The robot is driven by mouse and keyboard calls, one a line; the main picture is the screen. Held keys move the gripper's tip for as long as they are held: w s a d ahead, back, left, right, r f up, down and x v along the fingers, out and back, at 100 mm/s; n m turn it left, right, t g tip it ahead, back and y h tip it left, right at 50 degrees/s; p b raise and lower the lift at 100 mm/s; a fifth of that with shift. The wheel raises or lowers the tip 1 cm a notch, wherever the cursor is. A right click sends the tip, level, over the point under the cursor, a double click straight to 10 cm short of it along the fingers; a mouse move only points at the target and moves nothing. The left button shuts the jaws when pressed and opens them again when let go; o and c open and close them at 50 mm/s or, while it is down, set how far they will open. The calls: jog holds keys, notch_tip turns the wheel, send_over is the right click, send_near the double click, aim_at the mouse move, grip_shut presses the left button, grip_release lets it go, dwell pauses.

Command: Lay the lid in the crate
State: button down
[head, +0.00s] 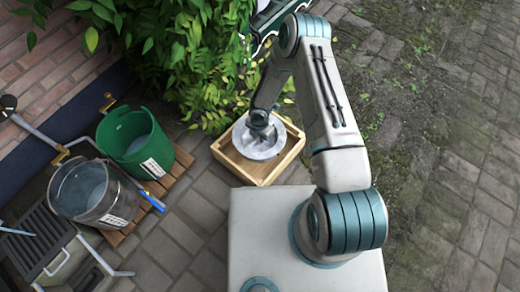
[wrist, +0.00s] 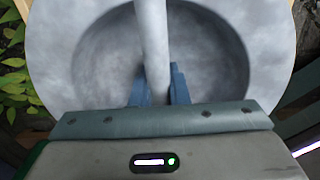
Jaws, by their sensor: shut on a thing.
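The lid (head: 262,148) is a round grey metal disc with a raised rim and a bar handle. In the head view it is at the wooden crate (head: 228,160), within or just above its walls; I cannot tell if it touches the bottom. My gripper (head: 262,128) reaches down to it from above. In the wrist view my gripper (wrist: 160,85) has its blue fingers shut on the handle (wrist: 152,40) of the lid (wrist: 55,50). The lid fills most of that view and hides most of the crate.
A dark slatted rack (head: 38,240) is at the lower left. Leafy plants (head: 190,50) hang behind the crate. Paving at right is clear.

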aim_at(260, 146)
notch_tip(260, 146, down, 8)
jog(key=b, duration=0.3)
jog(key=shift+f, duration=0.1)
jog(key=shift+f, duration=0.2)
jog(key=c, duration=1.4)
grip_release()
